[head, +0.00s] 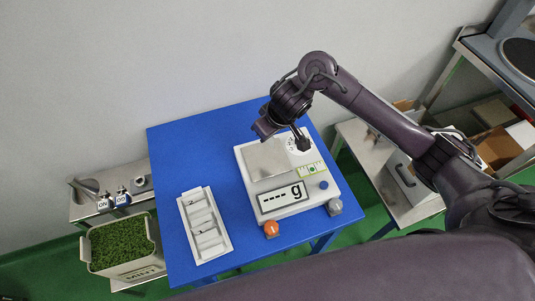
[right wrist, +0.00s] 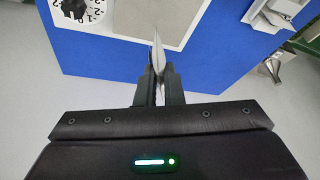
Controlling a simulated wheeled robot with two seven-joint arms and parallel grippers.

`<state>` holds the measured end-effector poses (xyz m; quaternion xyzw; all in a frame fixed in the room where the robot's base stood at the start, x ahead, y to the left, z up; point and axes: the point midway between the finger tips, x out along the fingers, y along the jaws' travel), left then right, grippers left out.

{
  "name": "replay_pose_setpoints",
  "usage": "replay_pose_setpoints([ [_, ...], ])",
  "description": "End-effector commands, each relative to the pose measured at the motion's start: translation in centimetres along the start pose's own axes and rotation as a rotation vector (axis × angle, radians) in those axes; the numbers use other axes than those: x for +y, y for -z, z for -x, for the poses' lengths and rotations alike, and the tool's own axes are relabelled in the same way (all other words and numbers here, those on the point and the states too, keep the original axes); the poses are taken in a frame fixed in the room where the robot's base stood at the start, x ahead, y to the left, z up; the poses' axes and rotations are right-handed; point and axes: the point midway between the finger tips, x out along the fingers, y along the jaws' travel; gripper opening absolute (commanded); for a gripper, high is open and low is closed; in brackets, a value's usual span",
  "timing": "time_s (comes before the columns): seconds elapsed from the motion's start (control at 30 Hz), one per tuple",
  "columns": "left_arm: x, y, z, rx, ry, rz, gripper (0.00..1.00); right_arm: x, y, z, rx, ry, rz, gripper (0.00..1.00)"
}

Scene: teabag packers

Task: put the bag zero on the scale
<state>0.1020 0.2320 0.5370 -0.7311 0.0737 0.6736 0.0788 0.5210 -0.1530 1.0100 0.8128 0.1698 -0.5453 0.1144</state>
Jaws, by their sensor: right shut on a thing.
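The white scale (head: 250,172) stands on the blue table with a bare grey weighing plate (head: 266,160). Its display shows dashes and a "g". My right gripper (head: 264,131) is behind the plate in the head view, above the table's far part. In the right wrist view my right gripper (right wrist: 157,88) is shut on a thin, pale, pointed bag (right wrist: 157,52), seen edge-on. My left gripper is not in view.
A white numbered tray (head: 183,206) lies left of the scale on the blue table (head: 170,160). A bin of green leaves (head: 122,242) stands left, shelves (head: 400,200) right.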

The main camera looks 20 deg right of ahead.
Motion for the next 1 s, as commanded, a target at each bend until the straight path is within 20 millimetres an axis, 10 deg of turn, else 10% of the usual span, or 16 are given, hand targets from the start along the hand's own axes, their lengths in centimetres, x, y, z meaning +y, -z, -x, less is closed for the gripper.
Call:
replay_pose_setpoints([
  [0.6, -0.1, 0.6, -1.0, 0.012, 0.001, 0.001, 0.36, 0.1, -3.2, -7.8, 0.0, -0.001, 0.0, 0.0],
  [1.0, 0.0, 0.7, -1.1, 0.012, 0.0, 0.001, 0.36, 0.0, -3.4, -8.3, 0.002, 0.0, 0.001, 0.0],
])
